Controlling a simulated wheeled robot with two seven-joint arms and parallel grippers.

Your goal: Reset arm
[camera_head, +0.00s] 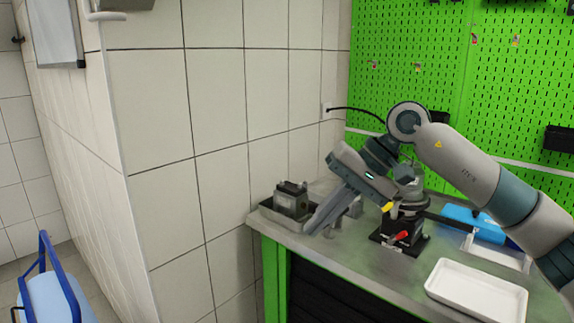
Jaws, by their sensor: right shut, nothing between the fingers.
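My right arm comes in from the right edge and reaches over the grey workbench (340,249). My right gripper (318,222) is shut and empty, pointing down and left above the bench's left part. It is between a grey metal block-shaped part (291,199) in a tray and the pump fixture (403,229). The fixture has a black base with a red and a yellow handle. My arm hides part of it. I cannot tell whether the gripper touches anything. My left gripper is not in view.
A white tray (476,291) lies at the bench's front right. A blue object (473,222) lies behind it, partly covered by my arm. A green pegboard (410,75) stands behind the bench, and a tiled wall (222,130) is at the left. A blue-framed cart (50,285) stands lower left.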

